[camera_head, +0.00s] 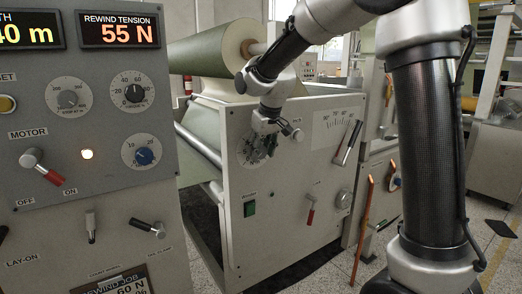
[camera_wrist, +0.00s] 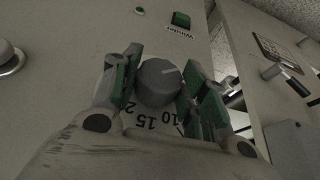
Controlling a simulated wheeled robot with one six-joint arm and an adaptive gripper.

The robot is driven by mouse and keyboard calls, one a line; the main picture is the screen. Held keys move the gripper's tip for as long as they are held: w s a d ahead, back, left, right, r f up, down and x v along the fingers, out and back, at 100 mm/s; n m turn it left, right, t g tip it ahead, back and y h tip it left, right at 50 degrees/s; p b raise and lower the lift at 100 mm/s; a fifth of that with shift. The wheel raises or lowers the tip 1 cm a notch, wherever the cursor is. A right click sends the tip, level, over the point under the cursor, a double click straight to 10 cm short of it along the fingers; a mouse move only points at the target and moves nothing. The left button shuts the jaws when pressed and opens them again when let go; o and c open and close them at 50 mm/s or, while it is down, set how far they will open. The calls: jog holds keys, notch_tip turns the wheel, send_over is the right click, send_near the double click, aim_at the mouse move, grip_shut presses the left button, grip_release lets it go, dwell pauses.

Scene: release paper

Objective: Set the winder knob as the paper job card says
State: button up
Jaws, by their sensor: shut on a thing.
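The winder knob (camera_wrist: 158,82) is a grey round knob with a pale pointer line, on the machine's side panel. My gripper (camera_wrist: 157,84) is shut on it, with green-padded fingers on either side. The dial's numbers show upside down below the knob, 10 and 15 readable, others partly hidden by my fingers. In the head view my gripper (camera_head: 264,142) covers the knob and part of its dial (camera_head: 245,155).
The rewind tension display (camera_head: 118,30) reads 55 N. The control panel holds several knobs and a red motor lever (camera_head: 41,166). Below the dial are a green switch (camera_head: 250,208) labelled "Winder" and a red-handled lever (camera_head: 311,208). A paper roll (camera_head: 215,52) lies above.

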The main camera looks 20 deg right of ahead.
jog(key=y, duration=0.2)
jog(key=d+m+g+y, duration=0.1)
jog(key=y, duration=0.2)
jog(key=shift+w+g, duration=0.2)
jog(key=shift+g, duration=0.1)
jog(key=y, duration=0.1)
jog(key=m+y, duration=0.1)
jog(key=y, duration=0.1)
jog(key=g+y, duration=0.1)
jog(key=y, duration=0.1)
jog(key=shift+d+f, duration=0.2)
jog(key=shift+f, duration=0.05)
jog(key=y, duration=0.2)
jog(key=m+y, duration=0.1)
jog(key=y, duration=0.1)
jog(key=m+y, duration=0.1)
jog(key=y, duration=0.1)
jog(key=shift+f+g, duration=0.3)
jog(key=shift+f, duration=0.1)
jog(key=m+y, duration=0.2)
jog(key=y, duration=0.3)
jog(key=shift+f+m+t, duration=0.3)
jog(key=shift+m+t, duration=0.1)
jog(key=o, duration=1)
